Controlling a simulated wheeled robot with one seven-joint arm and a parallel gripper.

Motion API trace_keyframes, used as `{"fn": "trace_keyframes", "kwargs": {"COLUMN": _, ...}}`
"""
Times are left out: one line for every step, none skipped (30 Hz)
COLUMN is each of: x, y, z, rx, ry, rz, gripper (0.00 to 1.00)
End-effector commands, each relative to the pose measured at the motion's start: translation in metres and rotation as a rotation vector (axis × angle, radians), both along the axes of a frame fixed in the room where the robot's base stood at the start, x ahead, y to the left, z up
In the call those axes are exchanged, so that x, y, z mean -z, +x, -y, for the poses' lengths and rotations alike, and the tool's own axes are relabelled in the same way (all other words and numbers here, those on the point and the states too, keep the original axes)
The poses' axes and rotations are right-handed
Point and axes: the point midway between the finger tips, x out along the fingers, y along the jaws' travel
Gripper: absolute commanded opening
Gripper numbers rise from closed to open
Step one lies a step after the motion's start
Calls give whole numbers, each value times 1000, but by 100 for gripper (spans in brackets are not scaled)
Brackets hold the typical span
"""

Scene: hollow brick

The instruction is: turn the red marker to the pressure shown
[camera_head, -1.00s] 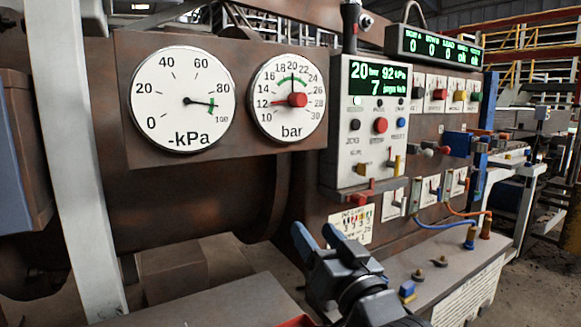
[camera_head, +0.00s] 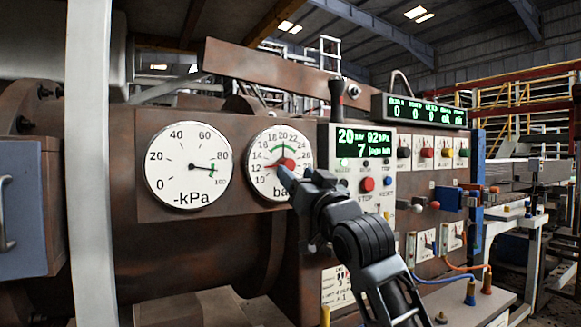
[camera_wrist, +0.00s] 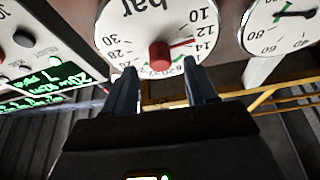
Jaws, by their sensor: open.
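The bar gauge (camera_head: 262,148) is a white dial with a red knob (camera_head: 287,164) at its centre. In the wrist view the dial (camera_wrist: 130,40) appears upside down. The open fingers of my gripper (camera_wrist: 162,72) lie on either side of the red knob (camera_wrist: 159,54), just short of it; contact cannot be told.
A -kPa gauge (camera_head: 190,170) is left of the bar gauge. To the right are a control box with a red stop button (camera_head: 367,184) and several switches. A light post (camera_head: 90,160) stands at the left. A blue cable (camera_head: 440,280) hangs low right.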

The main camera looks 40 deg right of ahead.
Motion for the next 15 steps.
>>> {"fn": "trace_keyframes", "kwargs": {"x": -5, "y": 7, "z": 2, "rx": -1, "ry": -1, "rz": -1, "gripper": 57}}
{"fn": "trace_keyframes", "kwargs": {"x": -7, "y": 11, "z": 3, "rx": -1, "ry": 0, "rz": 0, "gripper": 57}}
{"fn": "trace_keyframes", "kwargs": {"x": -9, "y": 16, "z": 5, "rx": -1, "ry": 0, "rz": 0, "gripper": 57}}
{"fn": "trace_keyframes", "kwargs": {"x": -10, "y": 19, "z": 6, "rx": 0, "ry": -2, "rz": 1, "gripper": 57}}
{"fn": "trace_keyframes", "kwargs": {"x": -11, "y": 22, "z": 7, "rx": 0, "ry": -1, "rz": 0, "gripper": 57}}
{"fn": "trace_keyframes", "kwargs": {"x": -12, "y": 25, "z": 8, "rx": 0, "ry": 0, "rz": 0, "gripper": 57}}
{"fn": "trace_keyframes", "kwargs": {"x": -13, "y": 27, "z": 9, "rx": 0, "ry": 0, "rz": 0, "gripper": 57}}
{"fn": "trace_keyframes", "kwargs": {"x": -13, "y": 29, "z": 9, "rx": 0, "ry": 0, "rz": 0, "gripper": 57}}
{"fn": "trace_keyframes", "kwargs": {"x": -14, "y": 30, "z": 10, "rx": 0, "ry": 1, "rz": 0, "gripper": 57}}
{"fn": "trace_keyframes", "kwargs": {"x": -14, "y": 31, "z": 10, "rx": 0, "ry": 1, "rz": 0, "gripper": 57}}
{"fn": "trace_keyframes", "kwargs": {"x": -14, "y": 32, "z": 10, "rx": 0, "ry": 1, "rz": 0, "gripper": 57}}
{"fn": "trace_keyframes", "kwargs": {"x": -14, "y": 33, "z": 10, "rx": 0, "ry": 1, "rz": 0, "gripper": 57}}
{"fn": "trace_keyframes", "kwargs": {"x": -14, "y": 33, "z": 10, "rx": 0, "ry": 1, "rz": 0, "gripper": 57}}
{"fn": "trace_keyframes", "kwargs": {"x": -14, "y": 33, "z": 10, "rx": 0, "ry": 1, "rz": 0, "gripper": 57}}
{"fn": "trace_keyframes", "kwargs": {"x": -14, "y": 33, "z": 10, "rx": 0, "ry": 1, "rz": 0, "gripper": 57}}
